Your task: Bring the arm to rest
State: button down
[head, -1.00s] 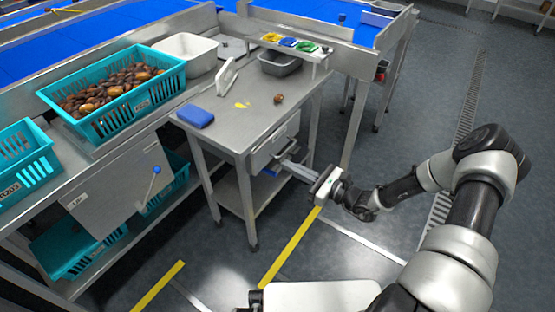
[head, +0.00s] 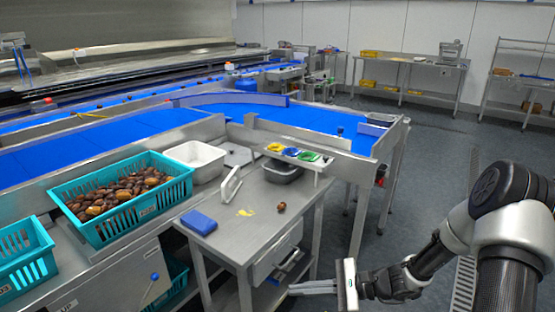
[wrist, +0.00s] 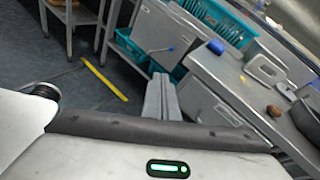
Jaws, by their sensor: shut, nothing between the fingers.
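My gripper (head: 292,288) is in the lower middle of the head view, low in front of the steel table (head: 227,238) and beside its drawer. Its long fingers point left, are shut together and hold nothing. In the wrist view the shut fingers (wrist: 161,98) point up the picture, with the floor and the table around them. My arm reaches in from the right, bent at the elbow. I cannot tell the exact gap between the fingertips and the drawer front.
The drawer (head: 278,255) stands partly open near my fingers. A blue cloth or pad (head: 199,222) and a single date (head: 281,207) lie on the table. A teal crate of dates (head: 152,208) stands to the left. The floor (head: 410,200) on the right is clear.

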jog(key=s+d+r+n+t+h, duration=0.1)
jog(key=s+d+r+n+h, duration=0.2)
jog(key=s+r+n+h, duration=0.45)
jog(key=s+d+r+n+t+h, duration=0.1)
jog(key=s+d+r+n+h, duration=0.3)
jog(key=r, duration=0.7)
jog(key=s+d+r+n+t+h, duration=0.1)
jog(key=s+r+n+h, duration=0.3)
jog(key=s+r, duration=0.45)
notch_tip(320, 180, up, 22)
jog(key=w+y+p, duration=0.1)
jog(key=p, duration=2)
jog(key=shift+f+n+p, duration=0.2)
jog(key=shift+n+p, duration=0.1)
jog(key=shift+n, duration=0.15)
